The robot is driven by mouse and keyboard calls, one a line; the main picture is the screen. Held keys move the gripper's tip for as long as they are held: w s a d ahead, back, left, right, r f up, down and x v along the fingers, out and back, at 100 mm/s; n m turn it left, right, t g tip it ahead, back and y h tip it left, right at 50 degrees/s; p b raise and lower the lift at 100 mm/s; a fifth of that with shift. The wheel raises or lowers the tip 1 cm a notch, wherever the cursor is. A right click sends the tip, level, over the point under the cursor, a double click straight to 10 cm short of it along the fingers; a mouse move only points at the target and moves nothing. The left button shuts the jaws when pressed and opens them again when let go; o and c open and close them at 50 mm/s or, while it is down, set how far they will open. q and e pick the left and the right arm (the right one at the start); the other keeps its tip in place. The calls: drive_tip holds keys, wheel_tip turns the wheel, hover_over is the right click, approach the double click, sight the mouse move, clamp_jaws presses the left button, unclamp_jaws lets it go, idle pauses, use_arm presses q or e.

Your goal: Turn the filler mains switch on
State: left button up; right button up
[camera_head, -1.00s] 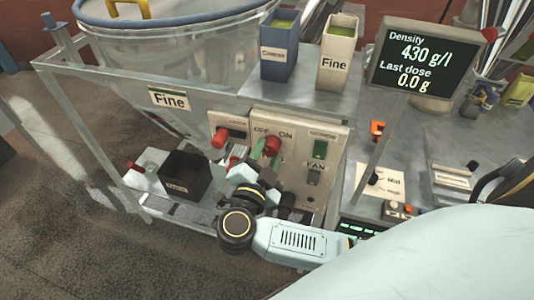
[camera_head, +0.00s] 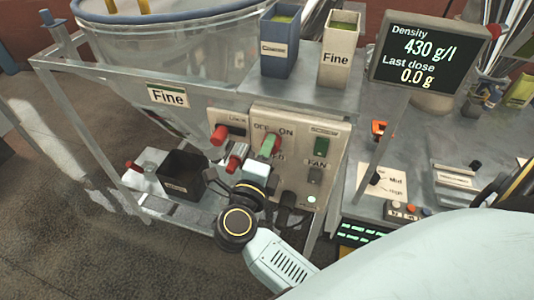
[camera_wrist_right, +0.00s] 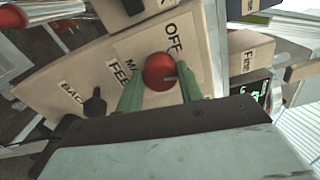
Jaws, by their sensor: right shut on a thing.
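The mains switch is a red rotary knob (camera_wrist_right: 159,72) on the beige filler panel (camera_head: 296,178), beside the OFF and ON labels. My right gripper (camera_wrist_right: 161,86) is shut on this knob, with one green fingertip on each side of it in the wrist view. A small pale mark shows near the knob's lower right edge there. In the head view my right gripper (camera_head: 269,146) is at the panel, and its green fingertips hide most of the knob. My left gripper is out of view.
Another red knob (camera_head: 219,135) sits left of the switch. A green rocker (camera_head: 320,147) and the fan switch (camera_head: 315,175) are to its right. A black bin (camera_head: 183,175) stands below left. The density display (camera_head: 424,60) reads 430 g/l.

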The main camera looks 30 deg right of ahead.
drive_tip(key=m+b, duration=0.1)
drive_tip(key=m, duration=0.1)
drive_tip(key=shift+f+m, duration=0.15)
drive_tip(key=shift+m, duration=0.25)
drive_tip(key=shift+m+b, duration=0.3)
drive_tip(key=shift+m, duration=0.1)
drive_tip(key=shift+m+b, duration=0.45)
drive_tip(key=shift+m, duration=0.35)
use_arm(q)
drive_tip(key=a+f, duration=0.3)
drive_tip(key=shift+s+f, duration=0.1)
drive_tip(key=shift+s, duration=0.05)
use_arm(e)
drive_tip(key=shift+m, duration=0.5)
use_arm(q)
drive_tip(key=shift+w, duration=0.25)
use_arm(e)
drive_tip(key=o, duration=1)
drive_tip(key=shift+r, duration=0.2)
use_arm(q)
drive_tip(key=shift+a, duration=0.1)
use_arm(e)
drive_tip(key=shift+r, duration=0.1)
